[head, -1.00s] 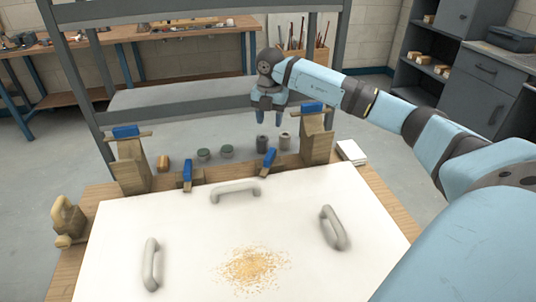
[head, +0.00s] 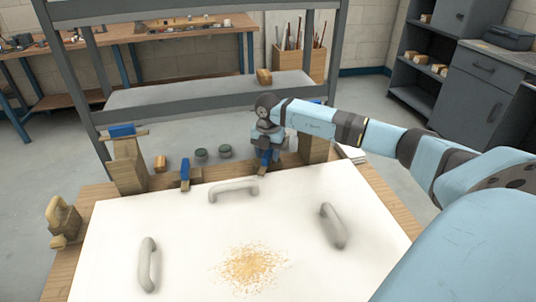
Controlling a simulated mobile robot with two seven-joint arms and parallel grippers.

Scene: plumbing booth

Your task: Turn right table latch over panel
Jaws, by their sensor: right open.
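The white panel (head: 190,240) lies on the wooden table, with several grey handles and a patch of sawdust on it. The right table latch (head: 263,167), with a blue handle, sits at the panel's back edge, right of centre, and is partly covered by my gripper. My right gripper (head: 266,152) points down over this latch with its jaws open. Whether the fingers touch the latch is too small to tell. The left table latch (head: 185,172), also blue, stands at the back edge further left. My left gripper is not in view.
Wooden posts with blue clamps, the left one (head: 127,165) and the right one partly behind my arm, stand at the table's back corners. A wooden toggle piece (head: 62,220) is at the left edge. A grey metal frame (head: 200,107) rises behind the table.

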